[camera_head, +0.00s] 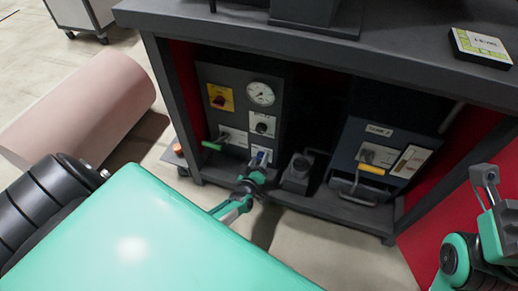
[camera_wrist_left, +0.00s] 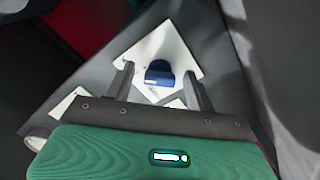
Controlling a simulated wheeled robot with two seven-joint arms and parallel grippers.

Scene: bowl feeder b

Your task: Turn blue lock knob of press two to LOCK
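The blue lock knob (camera_wrist_left: 158,73) sits on a white diamond-looking plate (camera_wrist_left: 178,45) in the left wrist view. It lies between the two fingers of my left gripper (camera_wrist_left: 158,82), which are apart, with a gap visible on each side of the knob. In the head view my left gripper (camera_head: 257,170) is at the lower part of the grey control panel (camera_head: 233,75), in front of the small plate with the blue knob (camera_head: 261,154), partly covering it. My right gripper (camera_head: 485,182) is at the right edge, away from the panel; its finger opening is unclear.
The panel also has a red-and-yellow switch (camera_head: 220,97), a gauge (camera_head: 261,93), a black knob (camera_head: 262,127) and a green handle (camera_head: 212,145). A second unit with a yellow handle (camera_head: 371,168) stands right. The dark bench top (camera_head: 400,55) overhangs both. A pink cylinder (camera_head: 85,105) lies left.

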